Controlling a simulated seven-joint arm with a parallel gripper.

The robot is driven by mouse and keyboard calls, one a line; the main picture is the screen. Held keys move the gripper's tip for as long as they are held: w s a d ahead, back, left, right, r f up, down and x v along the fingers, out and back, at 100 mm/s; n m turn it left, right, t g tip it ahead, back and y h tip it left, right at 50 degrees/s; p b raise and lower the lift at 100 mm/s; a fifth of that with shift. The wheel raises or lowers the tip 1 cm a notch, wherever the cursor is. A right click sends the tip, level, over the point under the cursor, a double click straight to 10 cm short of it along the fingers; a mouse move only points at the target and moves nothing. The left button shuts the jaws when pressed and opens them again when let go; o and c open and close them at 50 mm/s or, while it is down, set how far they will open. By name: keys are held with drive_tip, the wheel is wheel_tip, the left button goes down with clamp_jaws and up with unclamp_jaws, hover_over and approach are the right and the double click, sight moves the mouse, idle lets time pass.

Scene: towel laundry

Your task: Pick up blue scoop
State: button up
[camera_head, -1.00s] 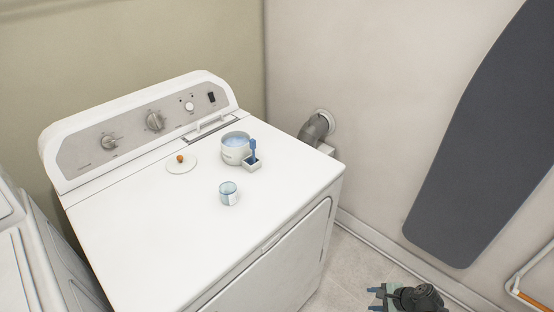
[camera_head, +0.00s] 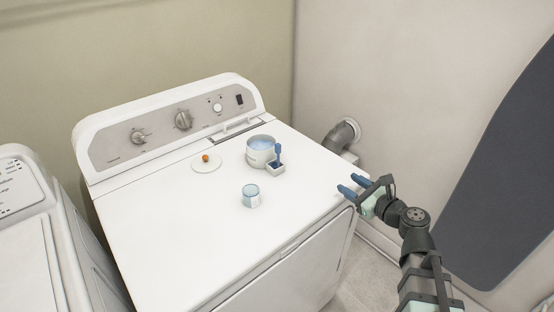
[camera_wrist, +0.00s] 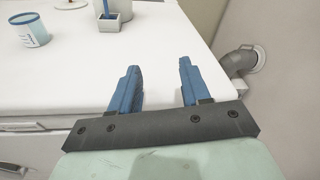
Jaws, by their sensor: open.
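The blue scoop (camera_head: 278,154) stands upright in a small white square holder (camera_head: 275,170) on top of the white dryer-like machine (camera_head: 180,230). In the wrist view the scoop's blue handle (camera_wrist: 106,8) shows at the top, cut off by the frame edge, rising from the holder (camera_wrist: 109,22). My gripper (camera_head: 354,185) is at the machine's right edge, right of and nearer than the scoop. Its two blue fingers are apart and empty in the wrist view (camera_wrist: 158,75). The scoop's lower end is hidden inside the holder.
A white tub (camera_head: 261,151) with blue contents stands just behind the holder. A small labelled cup (camera_head: 251,196) sits to the front left. A white lid with an orange knob (camera_head: 206,163) lies left of the tub. A grey vent pipe (camera_head: 343,135) is behind my gripper.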

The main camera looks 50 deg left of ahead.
drive_tip(key=m+g+y, duration=0.2)
approach(276, 146)
drive_tip(key=a, duration=0.4)
drive_tip(key=w+a+f, duration=0.1)
drive_tip(key=a, duration=0.1)
drive_tip(key=shift+w+a, duration=0.1)
drive_tip(key=shift+a, duration=3.15)
clamp_jaws()
